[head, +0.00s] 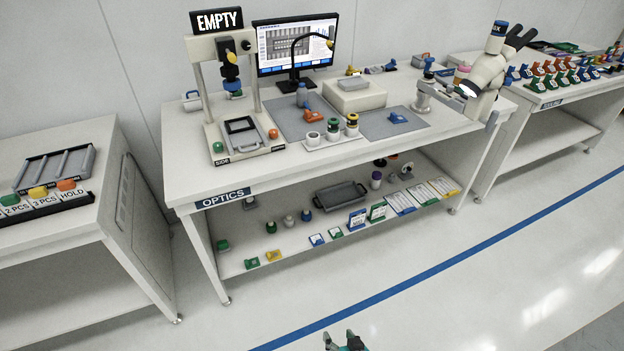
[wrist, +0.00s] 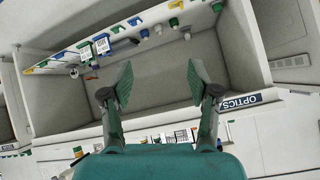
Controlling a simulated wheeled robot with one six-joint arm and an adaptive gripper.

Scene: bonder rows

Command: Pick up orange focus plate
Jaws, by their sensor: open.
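I cannot tell for certain which piece is the orange focus plate. A yellow-orange plate (head: 273,255) lies at the front left of the lower shelf, beside a green plate (head: 251,263). Another orange piece (head: 310,115) lies on the left grey mat of the optics bench top, and a small orange piece (head: 407,168) is at the back of the lower shelf. My gripper (head: 345,343) is at the bottom edge of the head view, over the floor and apart from the bench. In the wrist view my gripper (wrist: 158,84) is open with nothing between its fingers.
The optics bench (head: 330,182) carries a monitor (head: 296,45), a stand with an EMPTY sign (head: 217,21) and a microscope (head: 486,75). The lower shelf holds a dark tray (head: 340,195) and several small parts. A side table (head: 60,240) stands left. Floor in front is clear.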

